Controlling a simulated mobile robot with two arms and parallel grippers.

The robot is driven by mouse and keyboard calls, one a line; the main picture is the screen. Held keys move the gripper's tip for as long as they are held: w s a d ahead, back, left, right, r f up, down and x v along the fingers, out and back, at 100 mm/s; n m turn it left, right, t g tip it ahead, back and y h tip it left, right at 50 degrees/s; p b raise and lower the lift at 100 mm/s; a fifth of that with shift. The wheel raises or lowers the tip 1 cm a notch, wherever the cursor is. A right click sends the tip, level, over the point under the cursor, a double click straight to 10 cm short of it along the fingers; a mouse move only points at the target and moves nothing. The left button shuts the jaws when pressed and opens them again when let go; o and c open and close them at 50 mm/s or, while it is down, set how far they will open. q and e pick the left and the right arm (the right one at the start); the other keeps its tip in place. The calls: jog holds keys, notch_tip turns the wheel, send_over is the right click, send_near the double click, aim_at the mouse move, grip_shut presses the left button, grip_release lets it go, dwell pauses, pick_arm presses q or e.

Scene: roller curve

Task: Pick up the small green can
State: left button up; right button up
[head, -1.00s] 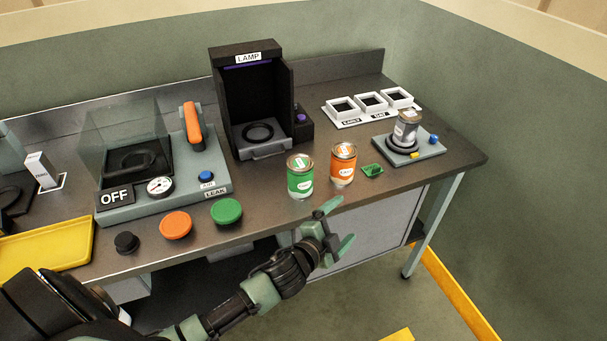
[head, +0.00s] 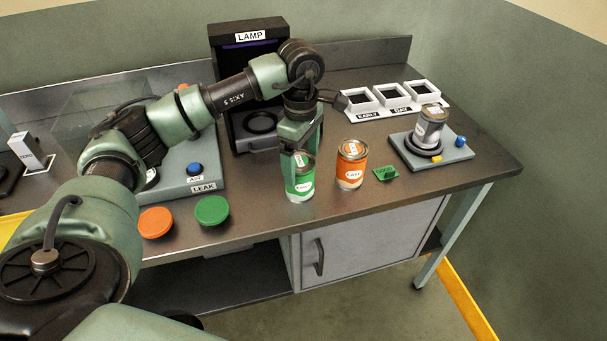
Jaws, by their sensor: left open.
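The small green can (head: 300,187) stands upright on the workbench, in front of the lamp box. It has a white label. My left gripper (head: 304,152) points down at the can from above, with its fingers open at the can's top. One finger overlaps the can's upper left in the picture, and the gripper hides part of the lid. I cannot tell whether the fingers touch the can. My right gripper is not in view.
An orange can (head: 351,170) stands close to the right of the green can, with a small green tag (head: 386,173) beside it. The lamp box (head: 228,75) is behind. A grey can sits on a weighing stand (head: 455,153) at the right. Orange (head: 156,222) and green lids (head: 212,209) lie at the left.

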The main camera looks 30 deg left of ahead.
pick_arm(q)
jog(key=shift+s+a+f, duration=0.15)
jog(key=shift+f, duration=0.2)
notch_tip(320, 180, down, 6)
jog(key=p, duration=0.2)
jog(key=shift+a+f+p, duration=0.1)
jog(key=shift+f+p, duration=0.05)
jog(key=shift+p, duration=0.25)
jog(key=shift+f, duration=0.25)
jog(key=c, duration=1.6)
jog(key=shift+r, duration=0.1)
